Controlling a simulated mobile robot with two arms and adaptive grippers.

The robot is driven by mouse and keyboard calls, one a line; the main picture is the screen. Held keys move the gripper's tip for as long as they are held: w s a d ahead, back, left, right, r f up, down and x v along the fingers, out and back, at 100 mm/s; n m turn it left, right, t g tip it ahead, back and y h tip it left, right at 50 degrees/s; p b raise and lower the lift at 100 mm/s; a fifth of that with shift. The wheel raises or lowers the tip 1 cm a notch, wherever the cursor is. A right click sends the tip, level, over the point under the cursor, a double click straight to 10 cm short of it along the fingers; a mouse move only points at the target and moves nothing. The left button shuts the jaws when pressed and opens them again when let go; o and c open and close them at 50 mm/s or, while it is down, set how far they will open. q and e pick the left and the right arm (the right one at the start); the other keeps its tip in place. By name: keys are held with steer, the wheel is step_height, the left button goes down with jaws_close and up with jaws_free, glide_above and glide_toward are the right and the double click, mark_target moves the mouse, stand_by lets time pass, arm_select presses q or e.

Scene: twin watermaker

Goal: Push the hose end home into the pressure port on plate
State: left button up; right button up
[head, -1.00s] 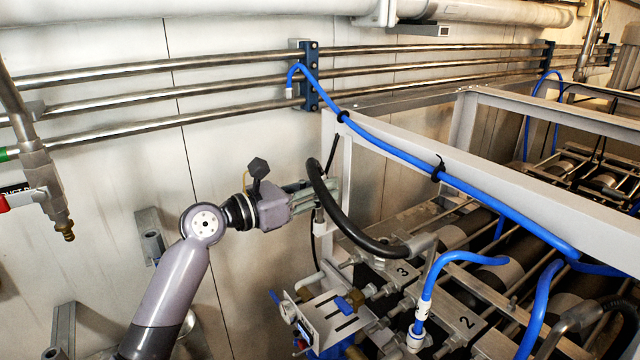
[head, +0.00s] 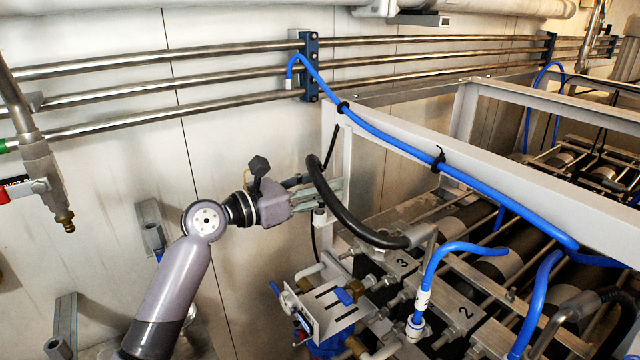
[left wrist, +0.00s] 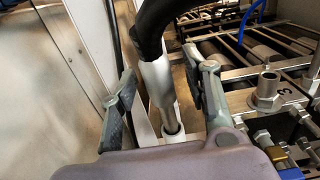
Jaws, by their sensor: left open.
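My left gripper (head: 328,194) is open beside the upright end of the black hose (head: 340,212), left of the white frame. In the left wrist view the gripper (left wrist: 163,100) has one finger on each side of the hose's silver end sleeve (left wrist: 157,82), with gaps visible on both sides. A thinner metal tube and a pale ring show below the sleeve; I cannot tell how deep the end sits. The slotted plate (head: 322,306) with valves and fittings is below the gripper. I cannot make out which opening is the pressure port. My right gripper is not in view.
The white frame (head: 465,190) stands close right of the gripper, carrying a blue hose (head: 395,135). Blocks marked 3 (head: 402,265) and 2 (head: 462,312) hold several fittings. Steel pipes (head: 200,60) run along the wall.

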arm_select(q)
steer(key=shift+a, duration=0.1)
steer(key=shift+s+a, duration=0.2)
steer(key=shift+a, duration=0.1)
steer(key=v, duration=1.1)
